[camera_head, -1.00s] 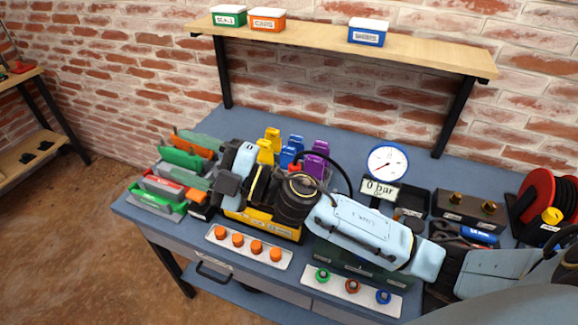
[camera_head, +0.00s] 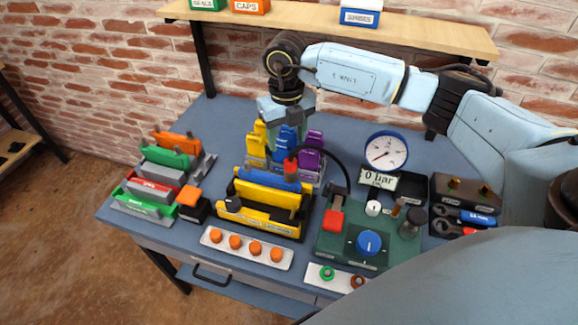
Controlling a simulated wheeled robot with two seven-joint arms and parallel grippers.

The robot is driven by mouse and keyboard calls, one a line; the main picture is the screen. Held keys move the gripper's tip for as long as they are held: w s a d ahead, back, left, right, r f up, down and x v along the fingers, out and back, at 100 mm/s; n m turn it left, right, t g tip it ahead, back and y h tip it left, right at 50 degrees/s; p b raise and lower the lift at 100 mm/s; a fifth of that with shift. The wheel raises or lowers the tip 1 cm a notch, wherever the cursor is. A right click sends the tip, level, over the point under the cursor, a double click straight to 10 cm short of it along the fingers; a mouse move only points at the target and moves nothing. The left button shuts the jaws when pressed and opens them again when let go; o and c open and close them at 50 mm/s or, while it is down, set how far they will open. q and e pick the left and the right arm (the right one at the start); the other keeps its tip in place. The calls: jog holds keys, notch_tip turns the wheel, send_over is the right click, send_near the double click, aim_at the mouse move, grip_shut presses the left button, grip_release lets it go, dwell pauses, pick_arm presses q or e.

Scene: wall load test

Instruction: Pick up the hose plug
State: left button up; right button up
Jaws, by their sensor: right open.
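The hose plug (camera_head: 291,170) is a small red piece with a dark end, on the end of a black hose (camera_head: 336,163) that arches up from the green pump box (camera_head: 352,235). It rests at the yellow and blue block fixture (camera_head: 268,195); whether it is seated in anything I cannot tell. My right gripper (camera_head: 287,136) is open and points down, just behind and above the plug in the picture. Its fingertips overlap the coloured clips and are hard to make out. I see nothing between them. My left gripper is out of view.
Yellow, blue and purple clips (camera_head: 312,150) stand behind the fixture. A dial gauge (camera_head: 386,151) with a "0 bar" sign is to the right. A strip of orange caps (camera_head: 246,248) lies in front. Coloured blocks (camera_head: 165,172) stand left. A wooden shelf (camera_head: 420,38) runs above.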

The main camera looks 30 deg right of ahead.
aim_at(291, 170)
notch_tip(291, 170, down, 6)
jog(key=shift+s+f, duration=0.1)
jog(key=shift+f, duration=0.05)
jog(key=f, duration=0.1)
jog(key=f+p, duration=0.1)
jog(key=f, duration=0.2)
jog(key=shift+s+d+f, duration=0.1)
jog(key=shift+s+d, duration=0.15)
jog(key=shift+d, duration=0.05)
jog(key=shift+f, duration=0.55)
jog(key=c, duration=1.2)
